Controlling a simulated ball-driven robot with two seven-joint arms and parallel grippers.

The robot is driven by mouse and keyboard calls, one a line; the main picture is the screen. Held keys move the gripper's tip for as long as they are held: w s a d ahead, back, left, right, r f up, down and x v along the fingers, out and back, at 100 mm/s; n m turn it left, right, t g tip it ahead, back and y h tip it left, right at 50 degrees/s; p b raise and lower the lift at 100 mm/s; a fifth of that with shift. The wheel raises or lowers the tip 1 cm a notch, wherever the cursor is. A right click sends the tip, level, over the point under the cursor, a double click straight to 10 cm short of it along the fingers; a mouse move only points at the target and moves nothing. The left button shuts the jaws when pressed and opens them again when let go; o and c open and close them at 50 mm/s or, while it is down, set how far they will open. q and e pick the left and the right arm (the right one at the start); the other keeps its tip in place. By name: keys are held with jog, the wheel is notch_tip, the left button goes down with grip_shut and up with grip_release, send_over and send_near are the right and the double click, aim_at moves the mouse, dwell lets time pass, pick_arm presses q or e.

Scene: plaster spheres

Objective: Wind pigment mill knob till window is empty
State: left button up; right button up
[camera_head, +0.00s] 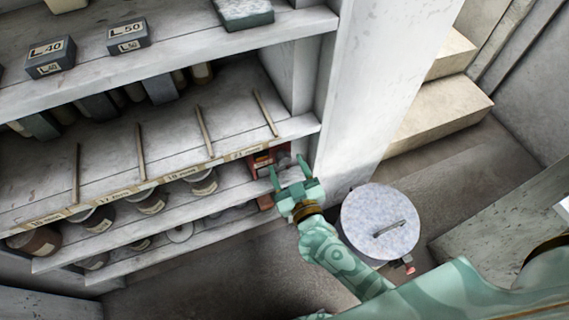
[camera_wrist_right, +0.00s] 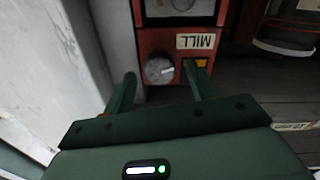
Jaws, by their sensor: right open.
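The pigment mill (camera_head: 262,160) is a red box at the right end of a lower shelf, partly hidden by my gripper in the head view. In the right wrist view the mill (camera_wrist_right: 146,42) carries a label reading MILL upside down. Its round grey knob (camera_wrist_right: 159,71) sits on the front face. Part of a window (camera_wrist_right: 183,5) shows at the top edge; its contents cannot be told. My right gripper (camera_head: 291,172) is open in front of the mill. In the wrist view its fingers (camera_wrist_right: 160,84) stand on either side of the knob, apart from it. My left gripper is out of view.
A white upright panel (camera_head: 375,80) stands close right of the mill. A lidded round bin (camera_head: 379,222) stands on the floor beside my right forearm. Labelled jars (camera_head: 204,184) line the shelf left of the mill. Pale steps (camera_head: 440,110) rise at the upper right.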

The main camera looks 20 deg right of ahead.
jog(key=shift+w, duration=0.85)
jog(key=c, duration=1)
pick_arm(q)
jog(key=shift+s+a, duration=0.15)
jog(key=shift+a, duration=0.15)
